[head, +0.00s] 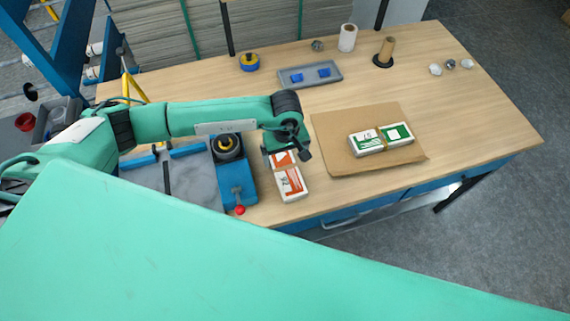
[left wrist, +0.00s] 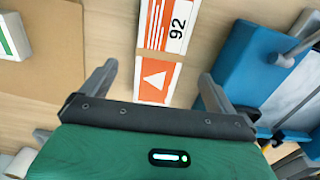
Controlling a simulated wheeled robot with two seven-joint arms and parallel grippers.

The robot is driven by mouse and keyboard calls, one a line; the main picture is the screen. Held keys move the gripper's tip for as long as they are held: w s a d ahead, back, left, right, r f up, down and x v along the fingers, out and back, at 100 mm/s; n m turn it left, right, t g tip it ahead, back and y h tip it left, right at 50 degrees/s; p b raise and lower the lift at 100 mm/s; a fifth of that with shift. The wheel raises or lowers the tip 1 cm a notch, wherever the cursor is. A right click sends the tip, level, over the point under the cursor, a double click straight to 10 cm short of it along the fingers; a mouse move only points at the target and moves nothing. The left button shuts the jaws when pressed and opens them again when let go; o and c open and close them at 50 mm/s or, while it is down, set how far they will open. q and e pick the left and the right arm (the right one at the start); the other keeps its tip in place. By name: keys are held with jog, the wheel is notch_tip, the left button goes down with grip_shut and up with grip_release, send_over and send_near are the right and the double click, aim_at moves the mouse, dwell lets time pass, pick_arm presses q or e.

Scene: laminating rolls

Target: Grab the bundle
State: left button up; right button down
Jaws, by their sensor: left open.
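A white and orange bundle (head: 291,184) lies on the wooden table near its front edge. My left gripper (head: 287,153) is over its far end and hides part of it. In the left wrist view, the bundle (left wrist: 167,38) shows the number 92 and a white arrow on orange. There my left gripper (left wrist: 158,85) is open, with one finger on each side of the bundle's near end and gaps between. I cannot tell the height above it. A white and green bundle (head: 366,143) lies on a brown cardboard sheet (head: 338,122) to the right. My right gripper is not in view.
A blue device with a red-knobbed lever (head: 239,209) stands close left of the orange bundle. A grey tray (head: 297,80) with blue pieces, a yellow and blue roll (head: 249,62), a white roll (head: 347,38) and a brown roll (head: 386,50) stand farther back. The table's right side is mostly clear.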

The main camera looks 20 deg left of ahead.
aim_at(285, 166)
pick_arm(q)
notch_tip(285, 166, down, 2)
jog(key=shift+a+f+p, duration=0.1)
jog(key=shift+f+p, duration=0.1)
jog(key=shift+p, duration=0.6)
notch_tip(285, 166, down, 3)
jog(key=shift+w+f+p, duration=0.15)
jog(key=shift+p, duration=0.65)
jog(key=shift+a+f, duration=0.1)
jog(key=shift+f, duration=0.3)
jog(key=c, duration=1.3)
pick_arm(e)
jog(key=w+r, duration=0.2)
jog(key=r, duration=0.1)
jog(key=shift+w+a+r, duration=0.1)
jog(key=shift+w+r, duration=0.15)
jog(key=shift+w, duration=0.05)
pick_arm(q)
jog(key=shift+r, duration=0.1)
